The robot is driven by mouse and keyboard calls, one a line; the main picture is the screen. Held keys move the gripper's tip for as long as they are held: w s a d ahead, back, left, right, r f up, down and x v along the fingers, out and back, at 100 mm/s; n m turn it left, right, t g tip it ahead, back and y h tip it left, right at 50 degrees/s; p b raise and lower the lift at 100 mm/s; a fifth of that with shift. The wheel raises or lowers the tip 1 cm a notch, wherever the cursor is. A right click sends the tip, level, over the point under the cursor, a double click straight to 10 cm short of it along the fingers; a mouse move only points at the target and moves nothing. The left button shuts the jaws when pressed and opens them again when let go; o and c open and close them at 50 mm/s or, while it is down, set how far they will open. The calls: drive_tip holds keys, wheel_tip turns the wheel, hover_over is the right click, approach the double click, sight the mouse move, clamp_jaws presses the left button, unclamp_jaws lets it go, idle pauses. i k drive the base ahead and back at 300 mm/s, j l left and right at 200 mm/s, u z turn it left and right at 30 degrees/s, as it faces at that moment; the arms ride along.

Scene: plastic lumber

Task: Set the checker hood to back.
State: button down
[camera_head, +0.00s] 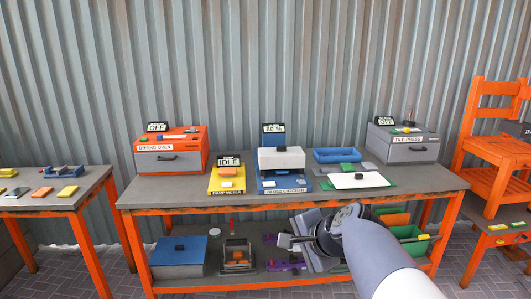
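The checker (284,186) is a blue device at the middle of the long table, with a label strip along its front. Its hood (287,159) is a white block with a small dark knob on top, sitting over the upper part of the device. A small display (273,128) behind it seems to read 60 %. My gripper (284,241) is in front of the table, below the tabletop's front edge and apart from the checker. It points left. Its fingers are small and seen from the side, so I cannot tell whether they are open. I see nothing held.
A drying oven (170,161) and a yellow damp meter (228,184) stand left of the checker. A white board (358,180), a blue tray (336,155) and a tile press (403,153) are to the right. The lower shelf (190,284) holds more items.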

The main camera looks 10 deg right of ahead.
sight(281, 157)
drive_tip(key=i+j+z, duration=0.2)
drive_tip(key=i, duration=0.35)
drive_tip(key=i+j+z, duration=0.1)
drive_tip(key=i+z, duration=0.15)
drive_tip(key=i, duration=0.3)
drive_tip(key=i+j+z, duration=0.2)
drive_tip(key=i, duration=0.35)
drive_tip(key=i+j+z, duration=0.2)
drive_tip(key=i+j, duration=0.25)
drive_tip(key=i, duration=0.05)
